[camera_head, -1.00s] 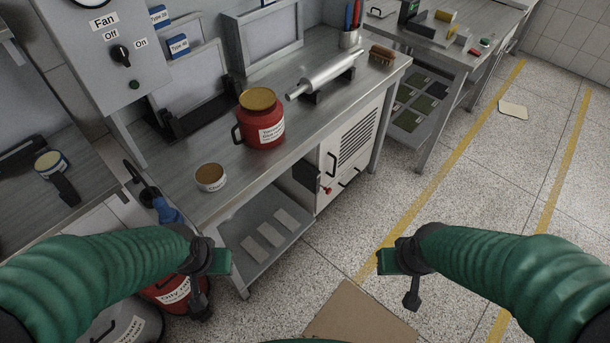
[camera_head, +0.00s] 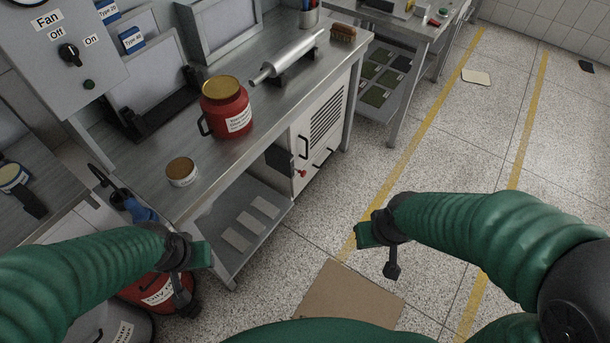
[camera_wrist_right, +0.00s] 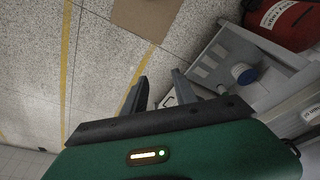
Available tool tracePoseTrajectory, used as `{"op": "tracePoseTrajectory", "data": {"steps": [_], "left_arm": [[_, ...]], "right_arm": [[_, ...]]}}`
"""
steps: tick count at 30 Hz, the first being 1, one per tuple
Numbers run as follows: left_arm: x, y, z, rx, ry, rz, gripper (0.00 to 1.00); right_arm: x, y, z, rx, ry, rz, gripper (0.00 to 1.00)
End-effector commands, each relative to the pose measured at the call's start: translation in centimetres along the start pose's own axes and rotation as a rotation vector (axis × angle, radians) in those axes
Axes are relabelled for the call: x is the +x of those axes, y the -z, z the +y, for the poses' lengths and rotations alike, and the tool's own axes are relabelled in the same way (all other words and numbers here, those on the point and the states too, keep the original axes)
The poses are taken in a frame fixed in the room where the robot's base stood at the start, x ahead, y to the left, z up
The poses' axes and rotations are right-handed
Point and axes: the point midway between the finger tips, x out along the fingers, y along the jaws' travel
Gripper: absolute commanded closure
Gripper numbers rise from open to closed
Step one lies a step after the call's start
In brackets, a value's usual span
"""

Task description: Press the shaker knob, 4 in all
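A small red knob (camera_head: 302,173) sticks out from the front of a white cabinet (camera_head: 325,120) with a black grille, under the steel bench; I cannot read a label that names it the shaker knob. My right gripper (camera_head: 378,240) hangs over the floor, right of and nearer than the cabinet, well apart from the knob. In the right wrist view its two dark fingers (camera_wrist_right: 160,92) stand apart with nothing between them. My left gripper (camera_head: 187,262) is in front of the bench's lower left end, touching nothing that I can see; its fingers are not clear.
The bench top (camera_head: 235,150) holds a red jar (camera_head: 226,108), a small tin (camera_head: 181,171), a metal roller (camera_head: 290,55) and a brush (camera_head: 343,32). A fan panel (camera_head: 60,60) is at upper left. A brown board (camera_head: 350,295) lies on the floor.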

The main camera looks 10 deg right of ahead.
Motion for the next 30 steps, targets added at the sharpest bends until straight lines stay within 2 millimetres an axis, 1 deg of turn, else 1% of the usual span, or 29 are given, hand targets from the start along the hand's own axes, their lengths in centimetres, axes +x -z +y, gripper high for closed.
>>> {"op": "tracePoseTrajectory", "data": {"steps": [1,6,8,30], "left_arm": [[0.00,0.00,0.00,0.000,0.000,0.000,0.64],[0.00,0.00,0.00,0.000,0.000,0.000,0.64],[0.00,0.00,0.00,0.000,0.000,0.000,0.64],[0.00,0.00,0.00,0.000,0.000,0.000,0.64]], "right_arm": [[0.00,0.00,0.00,0.000,0.000,0.000,0.70],[0.00,0.00,0.00,0.000,0.000,0.000,0.93],[0.00,0.00,0.00,0.000,0.000,0.000,1.00],[0.00,0.00,0.00,0.000,0.000,0.000,1.00]]}}
